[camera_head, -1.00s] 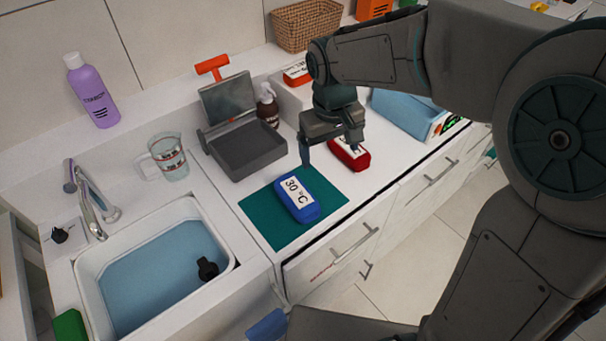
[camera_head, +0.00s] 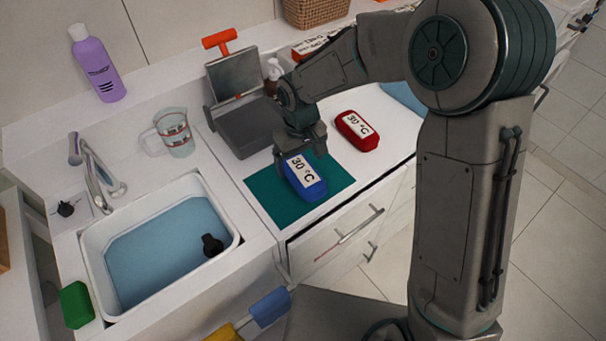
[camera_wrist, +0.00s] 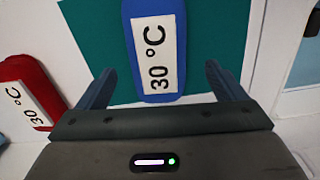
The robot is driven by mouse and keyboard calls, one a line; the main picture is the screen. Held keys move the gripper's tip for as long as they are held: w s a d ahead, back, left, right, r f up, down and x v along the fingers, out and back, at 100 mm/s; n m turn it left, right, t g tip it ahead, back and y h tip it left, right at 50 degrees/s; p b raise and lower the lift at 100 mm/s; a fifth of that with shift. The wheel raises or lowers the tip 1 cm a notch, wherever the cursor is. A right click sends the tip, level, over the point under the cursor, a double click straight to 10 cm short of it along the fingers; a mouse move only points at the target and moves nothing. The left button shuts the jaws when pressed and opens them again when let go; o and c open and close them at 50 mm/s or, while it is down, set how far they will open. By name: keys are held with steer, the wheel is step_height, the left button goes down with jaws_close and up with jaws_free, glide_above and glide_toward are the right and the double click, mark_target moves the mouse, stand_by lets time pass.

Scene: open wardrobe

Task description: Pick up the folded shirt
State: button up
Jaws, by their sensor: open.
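A blue folded bundle (camera_head: 304,180) with a white "30 °C" label lies on a green mat (camera_head: 270,197) on the counter. It looks like the folded shirt. In the wrist view the blue bundle (camera_wrist: 156,50) lies ahead of and between my fingers. A similar red bundle (camera_head: 357,131) lies to its right in the head view. It also shows at the left of the wrist view (camera_wrist: 30,92). My gripper (camera_head: 300,155) is open above the far end of the blue bundle. Its fingers (camera_wrist: 166,88) are spread to either side, with nothing held. Whether they touch the bundle cannot be told.
A water-filled sink (camera_head: 165,240) with a tap (camera_head: 95,175) is to the left. A measuring jug (camera_head: 175,132), a purple bottle (camera_head: 97,65) and a grey scale-like device (camera_head: 245,125) stand behind. The counter's front edge with drawers (camera_head: 340,240) is close to the mat.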

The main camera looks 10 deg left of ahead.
mark_target(303, 170)
steer(key=f, duration=0.3)
steer(key=f+p, duration=0.1)
steer(key=f, duration=0.1)
steer(key=shift+s+d, duration=0.15)
steer(key=shift+d, duration=0.2)
steer(key=shift+c, duration=0.3)
steer(key=c, duration=1)
steer(key=shift+c, duration=0.2)
